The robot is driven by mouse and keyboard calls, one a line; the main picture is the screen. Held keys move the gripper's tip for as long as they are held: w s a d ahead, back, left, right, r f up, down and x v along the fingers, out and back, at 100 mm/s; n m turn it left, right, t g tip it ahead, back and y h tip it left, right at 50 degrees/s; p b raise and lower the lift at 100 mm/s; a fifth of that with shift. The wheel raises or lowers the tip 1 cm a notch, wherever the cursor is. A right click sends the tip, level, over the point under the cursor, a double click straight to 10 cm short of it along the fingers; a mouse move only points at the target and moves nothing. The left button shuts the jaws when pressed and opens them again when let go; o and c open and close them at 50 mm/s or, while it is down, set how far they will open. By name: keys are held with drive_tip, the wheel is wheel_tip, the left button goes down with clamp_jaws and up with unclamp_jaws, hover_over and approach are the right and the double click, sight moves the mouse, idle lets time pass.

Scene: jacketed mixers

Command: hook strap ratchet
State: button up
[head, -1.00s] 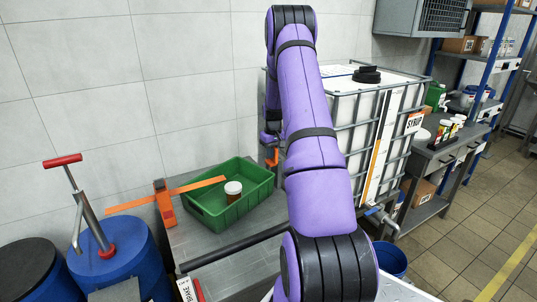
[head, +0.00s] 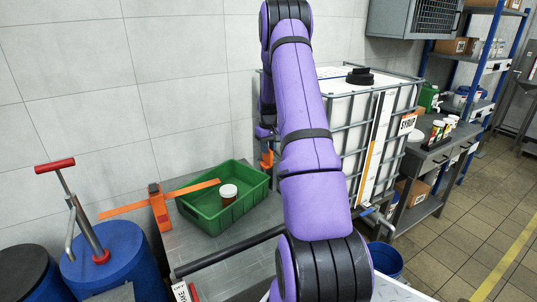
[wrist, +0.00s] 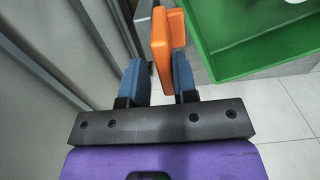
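My gripper (wrist: 161,80) shows two blue fingers in the wrist view. In the head view an orange piece (head: 267,158) shows just under my wrist, behind the green crate; my arm hides most of the gripper there. I cannot tell whether this orange piece is the strap ratchet; no hook is clear on it. Another orange device (head: 160,210) with long flat orange arms stands left of the crate.
The green crate (head: 185,207) sits on a grey table (head: 180,246) and holds a white-lidded brown jar (head: 228,194). A caged white tank (head: 385,92) stands right of my arm. Blue drums (head: 105,255), a blue bucket (head: 385,260) and a side bench (head: 433,155) are around. Floor is clear at right.

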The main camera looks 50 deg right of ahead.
wheel_tip(320, 180, up, 8)
drive_tip(key=shift+f, duration=0.2)
idle(0.6)
drive_tip(key=s+a+r+n+t+h, duration=0.1)
drive_tip(key=a+r, duration=0.9)
drive_tip(key=a, duration=0.3)
drive_tip(key=s+a+r+n+t, duration=0.1)
drive_tip(key=s+a+r, duration=0.1)
drive_tip(key=a+r, duration=1)
drive_tip(key=s+a+r+n+t, duration=0.1)
drive_tip(key=s+a, duration=0.4)
drive_tip(key=a, duration=0.2)
drive_tip(key=s+a+r+t, duration=0.1)
drive_tip(key=s+a+r, duration=0.1)
drive_tip(key=s+a, duration=0.35)
drive_tip(key=s+a+f+n+t+y, duration=0.1)
drive_tip(key=s+a+f, duration=0.1)
drive_tip(key=s+a, duration=0.8)
drive_tip(key=shift+s+n, duration=0.3)
drive_tip(key=shift+s, duration=0.9)
drive_tip(key=shift+f, duration=0.1)
